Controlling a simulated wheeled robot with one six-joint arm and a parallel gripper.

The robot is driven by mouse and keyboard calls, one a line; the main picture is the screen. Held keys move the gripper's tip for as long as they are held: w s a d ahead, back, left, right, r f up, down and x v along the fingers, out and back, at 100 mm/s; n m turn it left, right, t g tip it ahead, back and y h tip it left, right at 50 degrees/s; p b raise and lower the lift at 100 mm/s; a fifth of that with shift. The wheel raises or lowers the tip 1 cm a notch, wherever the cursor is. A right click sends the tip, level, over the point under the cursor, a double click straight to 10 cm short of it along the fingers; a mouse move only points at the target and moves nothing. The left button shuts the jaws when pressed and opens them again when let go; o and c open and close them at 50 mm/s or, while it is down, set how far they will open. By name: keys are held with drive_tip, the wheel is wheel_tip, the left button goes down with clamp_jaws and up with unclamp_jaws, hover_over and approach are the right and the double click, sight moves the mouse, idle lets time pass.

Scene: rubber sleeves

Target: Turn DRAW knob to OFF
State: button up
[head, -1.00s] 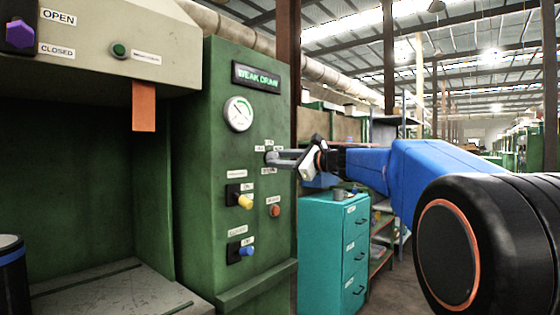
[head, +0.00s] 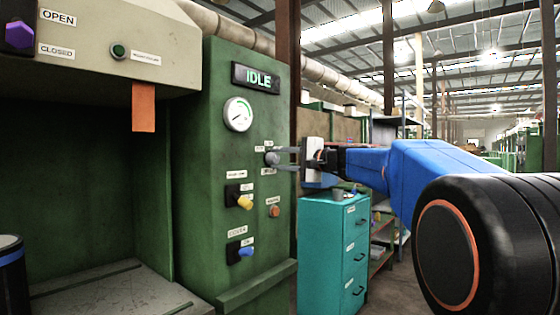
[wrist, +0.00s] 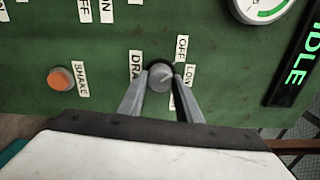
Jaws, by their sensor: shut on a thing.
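The DRAW knob (wrist: 159,79) is a small round grey knob on the green panel. It also shows in the head view (head: 271,158). In the wrist view its pale mark slants to the upper right, toward the OFF (wrist: 182,47) and LOW (wrist: 189,76) labels; I cannot tell exactly where it points. My gripper (wrist: 160,88) has one finger on each side of the knob and is shut on it. The gripper also shows in the head view (head: 276,159), reaching in from the right. The display (head: 257,78) reads IDLE.
Below the DRAW knob are a yellow knob (head: 244,202), an orange SHAKE button (head: 274,211) and a blue knob (head: 245,251). A gauge (head: 238,114) is above. A teal drawer cabinet (head: 333,240) stands to the right, below my arm.

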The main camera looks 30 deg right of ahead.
drive_tip(key=shift+n, duration=0.5)
drive_tip(key=shift+f, duration=0.1)
drive_tip(key=o, duration=1)
drive_tip(key=shift+o, duration=0.2)
drive_tip(key=shift+s, duration=0.1)
drive_tip(key=v, duration=1.7)
drive_tip(key=shift+s+d, duration=0.1)
drive_tip(key=shift+d, duration=0.05)
